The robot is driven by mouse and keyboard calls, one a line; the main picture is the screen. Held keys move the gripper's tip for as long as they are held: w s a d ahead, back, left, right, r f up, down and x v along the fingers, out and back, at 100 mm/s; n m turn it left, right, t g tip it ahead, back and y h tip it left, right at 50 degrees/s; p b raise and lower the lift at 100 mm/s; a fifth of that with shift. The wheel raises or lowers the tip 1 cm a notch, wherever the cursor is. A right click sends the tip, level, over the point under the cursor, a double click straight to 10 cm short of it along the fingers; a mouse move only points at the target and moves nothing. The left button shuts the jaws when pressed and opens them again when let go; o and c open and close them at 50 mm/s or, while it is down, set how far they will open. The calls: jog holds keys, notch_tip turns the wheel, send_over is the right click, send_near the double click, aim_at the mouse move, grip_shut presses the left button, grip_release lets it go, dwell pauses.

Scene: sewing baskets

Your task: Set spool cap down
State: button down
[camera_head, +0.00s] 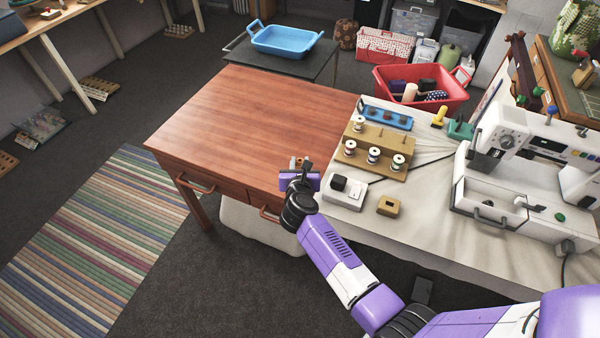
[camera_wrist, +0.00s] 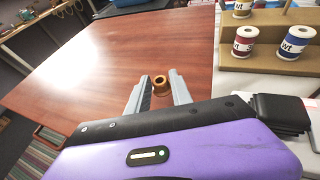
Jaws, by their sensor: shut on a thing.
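The spool cap (camera_wrist: 160,84) is a small orange-brown ring with a dark hole in its top. It sits between the two grey fingers of my gripper (camera_wrist: 161,82) in the wrist view, and the fingers are shut on it. In the head view my gripper (camera_head: 299,165) is over the right front part of the red-brown wooden table (camera_head: 250,120), close to the edge beside the white-covered table. I cannot tell whether the cap touches the tabletop.
A wooden stand (camera_head: 378,137) with several thread spools stands to the right. A sewing machine (camera_head: 510,150) stands farther right. Most of the wooden tabletop is clear.

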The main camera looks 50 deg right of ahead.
jog(key=shift+f+b, duration=0.6)
jog(key=shift+f, duration=1.4)
jog(key=shift+f, duration=0.15)
jog(key=c, duration=1.1)
grip_release()
jog(key=shift+c, duration=0.2)
